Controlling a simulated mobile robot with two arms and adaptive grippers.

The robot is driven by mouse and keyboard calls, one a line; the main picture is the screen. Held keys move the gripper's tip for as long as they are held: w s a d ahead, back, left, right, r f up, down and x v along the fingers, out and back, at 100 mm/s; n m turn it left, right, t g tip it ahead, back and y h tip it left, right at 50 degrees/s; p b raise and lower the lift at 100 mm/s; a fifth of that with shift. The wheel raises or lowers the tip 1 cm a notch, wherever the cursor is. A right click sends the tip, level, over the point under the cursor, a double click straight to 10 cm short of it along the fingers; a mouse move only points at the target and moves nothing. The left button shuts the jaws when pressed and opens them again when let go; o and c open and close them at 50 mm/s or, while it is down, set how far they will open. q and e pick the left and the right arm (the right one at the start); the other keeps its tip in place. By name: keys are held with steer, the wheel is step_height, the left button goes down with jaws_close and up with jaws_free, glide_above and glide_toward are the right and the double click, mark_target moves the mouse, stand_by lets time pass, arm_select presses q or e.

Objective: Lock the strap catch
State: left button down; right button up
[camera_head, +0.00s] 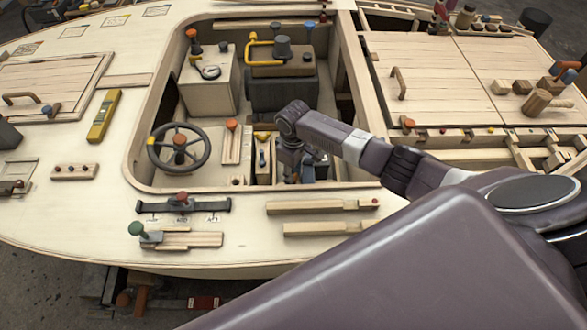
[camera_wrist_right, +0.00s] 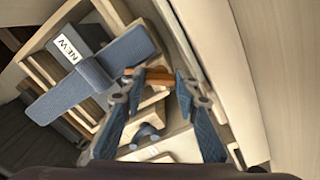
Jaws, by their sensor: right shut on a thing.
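My right gripper (camera_head: 291,172) reaches down into the cockpit opening of the plywood hull, behind the wheel's right side. In the right wrist view its two fingers (camera_wrist_right: 158,76) close around an orange-brown wooden piece (camera_wrist_right: 154,78), which looks like the catch's lever; the fingers partly hide it. Whether the strap is fastened cannot be told. My left gripper is not in view.
A steering wheel (camera_head: 179,148) stands left of my right gripper. A wooden box (camera_head: 208,84) and a dark block (camera_head: 283,90) stand farther back in the cockpit. Pale cockpit walls lie close on the right in the wrist view. A blue knob (camera_wrist_right: 146,133) sits below the fingers.

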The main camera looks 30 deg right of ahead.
steer(key=m+p, duration=0.3)
steer(key=m, duration=0.2)
steer(key=shift+r+m+p, duration=0.2)
steer(key=shift+m+p, duration=0.1)
steer(key=shift+p, duration=0.1)
steer(key=m+p, duration=0.1)
steer(key=m, duration=0.1)
steer(key=shift+a+m, duration=0.1)
steer(key=shift+m, duration=0.2)
steer(key=shift+f+m+p, duration=0.1)
steer(key=shift+m+p, duration=0.65)
steer(key=shift+m, duration=0.65)
steer(key=shift+w, duration=0.1)
steer(key=o, duration=0.9)
step_height(320, 180, up, 12)
